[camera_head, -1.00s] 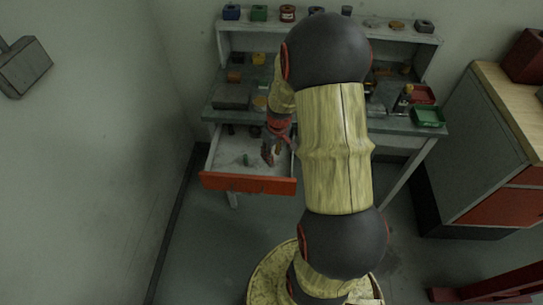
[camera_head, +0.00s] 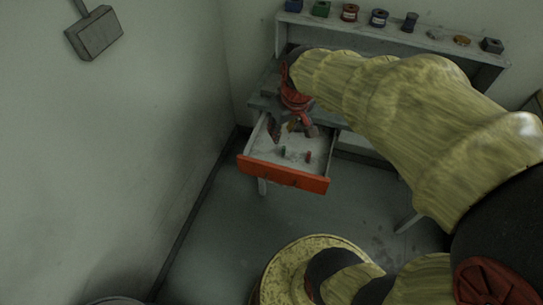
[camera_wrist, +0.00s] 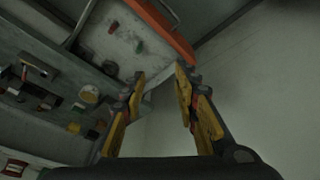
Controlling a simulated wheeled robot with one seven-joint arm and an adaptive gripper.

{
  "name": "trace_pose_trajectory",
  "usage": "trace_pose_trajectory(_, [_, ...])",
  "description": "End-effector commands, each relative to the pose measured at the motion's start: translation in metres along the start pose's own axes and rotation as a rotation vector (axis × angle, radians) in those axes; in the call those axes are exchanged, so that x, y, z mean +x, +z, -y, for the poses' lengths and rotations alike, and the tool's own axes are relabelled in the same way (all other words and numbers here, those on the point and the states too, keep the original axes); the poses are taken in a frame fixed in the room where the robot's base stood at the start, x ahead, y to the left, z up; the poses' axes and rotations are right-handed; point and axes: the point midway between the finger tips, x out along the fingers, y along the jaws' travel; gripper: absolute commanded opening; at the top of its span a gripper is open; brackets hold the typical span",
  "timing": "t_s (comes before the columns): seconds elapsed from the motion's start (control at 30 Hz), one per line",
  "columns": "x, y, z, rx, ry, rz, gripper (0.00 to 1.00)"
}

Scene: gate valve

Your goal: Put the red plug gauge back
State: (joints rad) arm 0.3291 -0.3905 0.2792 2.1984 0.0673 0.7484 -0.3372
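A small red plug (camera_head: 308,157), which I take for the red plug gauge, is inside the pulled-out drawer (camera_head: 285,178) with the orange front. It also shows in the wrist view (camera_wrist: 113,27). A green plug (camera_head: 283,153) is beside it in the drawer, apart from it, and shows in the wrist view too (camera_wrist: 139,46). My gripper (camera_head: 293,128) is over the back part of the drawer. In the wrist view its two yellow fingers (camera_wrist: 160,75) are spread, with nothing between them.
The workbench (camera_head: 262,103) stands above the drawer, and its shelf (camera_head: 400,35) carries several small spools and blocks. My arm hides much of the benchtop. In the wrist view several small items lie on the bench (camera_wrist: 55,115). A wall (camera_head: 170,110) is close on the left.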

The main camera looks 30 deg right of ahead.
Motion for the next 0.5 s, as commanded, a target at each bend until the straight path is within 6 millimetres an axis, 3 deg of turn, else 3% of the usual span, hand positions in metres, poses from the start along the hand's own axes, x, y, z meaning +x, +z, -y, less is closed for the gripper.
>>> trace_pose_trajectory(0.03, [-0.025, 0.007, 0.024, -0.018, -0.003, -0.036, 0.30])
trace_pose_trajectory(0.2, [-0.080, 0.044, 0.077, -0.028, -0.025, -0.121, 0.30])
trace_pose_trajectory(0.33, [-0.101, 0.069, 0.098, -0.026, -0.044, -0.164, 0.30])
trace_pose_trajectory(0.5, [-0.111, 0.084, 0.107, -0.022, -0.056, -0.185, 0.30])
